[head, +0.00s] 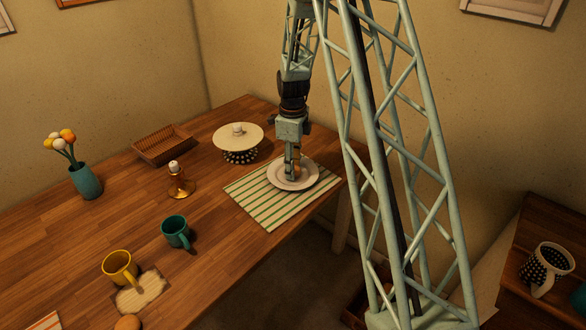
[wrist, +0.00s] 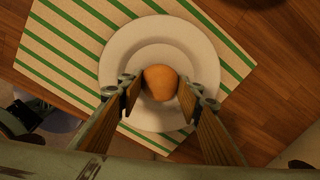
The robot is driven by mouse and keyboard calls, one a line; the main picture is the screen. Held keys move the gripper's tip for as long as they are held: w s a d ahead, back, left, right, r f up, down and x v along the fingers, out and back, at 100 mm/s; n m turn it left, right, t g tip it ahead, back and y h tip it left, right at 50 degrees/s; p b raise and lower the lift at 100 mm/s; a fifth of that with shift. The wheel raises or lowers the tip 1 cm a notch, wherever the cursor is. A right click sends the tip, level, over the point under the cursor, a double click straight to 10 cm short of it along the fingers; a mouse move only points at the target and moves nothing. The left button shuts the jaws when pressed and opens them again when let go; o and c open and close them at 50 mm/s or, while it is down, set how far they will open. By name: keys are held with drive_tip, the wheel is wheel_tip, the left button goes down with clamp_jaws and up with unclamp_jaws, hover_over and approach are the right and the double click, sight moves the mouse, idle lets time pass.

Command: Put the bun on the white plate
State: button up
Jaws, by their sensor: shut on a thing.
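The bun (wrist: 160,82) is small, round and golden brown. My gripper (head: 293,173) is shut on it, with one wood-coloured finger on each side in the wrist view. The white plate (wrist: 204,52) lies directly behind the bun in that view, and the bun appears over its middle. In the head view the plate (head: 311,176) is under my fingertips, on a green-striped mat. The fingers mostly hide the bun there. I cannot tell whether the bun touches the plate.
The striped mat (head: 262,208) lies near the table edge. A teal mug (head: 175,231) and yellow mug (head: 119,267) are nearer.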

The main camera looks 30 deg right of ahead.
drive_tip(key=shift+f, duration=0.15)
drive_tip(key=o, duration=0.8)
drive_tip(key=shift+o, duration=0.2)
drive_tip(key=shift+r, duration=0.2)
wheel_tip(320, 180, up, 12)
drive_tip(key=p, duration=0.2)
drive_tip(key=shift+a, duration=0.1)
idle(0.5)
